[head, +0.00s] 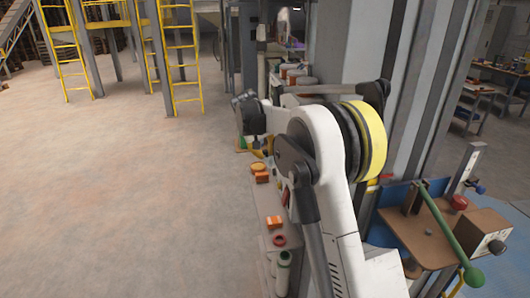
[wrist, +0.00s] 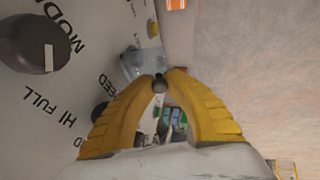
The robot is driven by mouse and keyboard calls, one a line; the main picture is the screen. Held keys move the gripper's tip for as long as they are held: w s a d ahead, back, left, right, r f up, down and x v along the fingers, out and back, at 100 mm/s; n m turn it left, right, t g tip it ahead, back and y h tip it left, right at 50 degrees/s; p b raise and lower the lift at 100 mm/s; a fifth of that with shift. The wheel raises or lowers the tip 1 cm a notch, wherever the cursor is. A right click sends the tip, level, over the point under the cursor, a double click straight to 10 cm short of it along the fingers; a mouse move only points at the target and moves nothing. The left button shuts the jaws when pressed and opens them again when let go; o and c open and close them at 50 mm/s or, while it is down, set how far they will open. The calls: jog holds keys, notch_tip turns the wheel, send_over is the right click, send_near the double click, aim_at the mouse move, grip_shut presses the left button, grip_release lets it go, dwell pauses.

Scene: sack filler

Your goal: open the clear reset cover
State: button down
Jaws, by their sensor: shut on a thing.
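In the wrist view, my gripper (wrist: 160,82) has its two yellow fingers drawn together at the tips. A small dark grey rounded piece sits between the fingertips. A pale see-through shape, which looks like the clear reset cover (wrist: 133,63), is just beyond and left of the tips, against the pale control panel (wrist: 40,115). The small piece appears to belong to the cover, but the join is not clear. What lies under the cover is too blurred to tell. In the head view, my white arm hides most of the panel and the cover.
A large dark knob (wrist: 35,42) and a second dark knob (wrist: 101,112) stand out from the lettered panel close to my fingers. In the head view, a green-handled lever (head: 452,232) stands at right. Open floor (head: 120,190) lies to the left.

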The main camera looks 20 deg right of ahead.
dwell(0.4)
jog(key=c, duration=1.3)
grip_release()
jog(key=v, duration=1.2)
jog(key=s+a+f+t+y+b, duration=0.1)
jog(key=s+a+b, duration=0.15)
jog(key=s, duration=0.35)
jog(key=s+a+f+y+b, duration=0.1)
jog(key=s+b, duration=0.2)
jog(key=s, duration=0.3)
jog(key=s+a+f+t+y+b, duration=0.1)
jog(key=s+a+f+b, duration=0.2)
jog(key=s+f, duration=0.7)
jog(key=s+a+f+n+t+y+b, duration=0.1)
jog(key=s+a+f+b, duration=0.2)
jog(key=s+f, duration=0.7)
jog(key=s+b, duration=0.2)
jog(key=s, duration=0.4)
jog(key=shift+s+a+f+n+b, duration=0.3)
jog(key=shift+s+a+f, duration=0.05)
jog(key=shift+s, duration=0.05)
